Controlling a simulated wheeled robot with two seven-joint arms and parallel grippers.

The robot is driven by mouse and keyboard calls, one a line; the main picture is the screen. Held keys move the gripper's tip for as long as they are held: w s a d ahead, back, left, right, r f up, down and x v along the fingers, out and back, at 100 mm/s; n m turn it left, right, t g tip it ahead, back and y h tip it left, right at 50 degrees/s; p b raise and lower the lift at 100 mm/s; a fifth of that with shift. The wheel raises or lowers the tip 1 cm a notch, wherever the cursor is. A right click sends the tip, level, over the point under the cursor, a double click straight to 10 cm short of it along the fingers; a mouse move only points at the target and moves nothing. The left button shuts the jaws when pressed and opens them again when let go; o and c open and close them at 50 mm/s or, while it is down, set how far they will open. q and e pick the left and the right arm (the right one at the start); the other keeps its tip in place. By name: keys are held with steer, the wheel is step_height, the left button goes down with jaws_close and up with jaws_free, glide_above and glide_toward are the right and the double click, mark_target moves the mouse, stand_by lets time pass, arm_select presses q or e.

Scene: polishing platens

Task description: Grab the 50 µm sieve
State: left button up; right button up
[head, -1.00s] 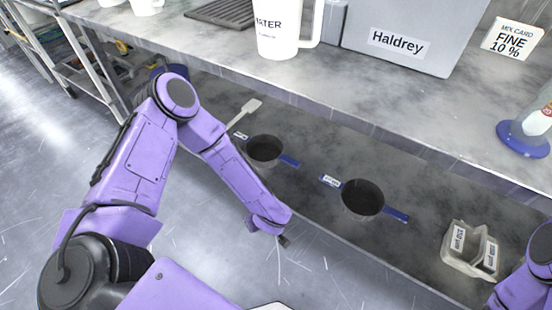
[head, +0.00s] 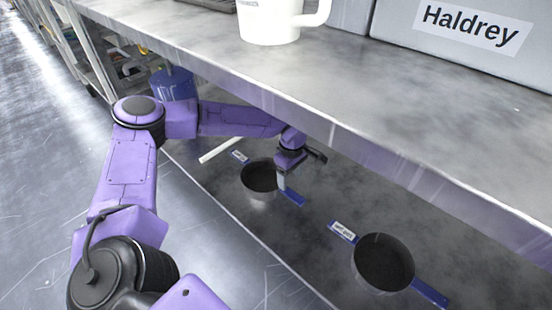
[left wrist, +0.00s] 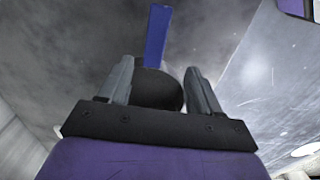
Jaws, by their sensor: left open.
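Two dark round sieves with blue handles lie on the lower shelf in the head view. The left sieve (head: 259,177) has a blue handle on its right side and a labelled blue tab at its upper left. The right sieve (head: 383,264) has the same form, with a label (head: 343,230). The labels are too small to read, so I cannot tell which is 50 µm. My left gripper (head: 282,182) is over the right rim of the left sieve, near its handle. In the left wrist view its fingers (left wrist: 157,85) are open, with a dark sieve and blue handle (left wrist: 157,38) beyond them.
The upper shelf (head: 330,100) overhangs the sieves and bears a white jug (head: 270,22) and a grey box labelled Haldrey (head: 450,50). A blue container (head: 174,85) stands behind my left arm.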

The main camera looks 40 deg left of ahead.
mark_target(289, 192)
arm_select(q)
steer(key=shift+w+a+f, duration=0.1)
steer(key=shift+w+f, duration=0.1)
steer(key=shift+f, duration=0.15)
steer(key=f+b, duration=0.3)
steer(key=f, duration=0.2)
steer(key=f+b, duration=0.3)
steer(key=f, duration=0.2)
steer(key=shift+w+a, duration=0.15)
steer(key=shift+w, duration=0.05)
steer(key=shift+r, duration=0.15)
jaws_close()
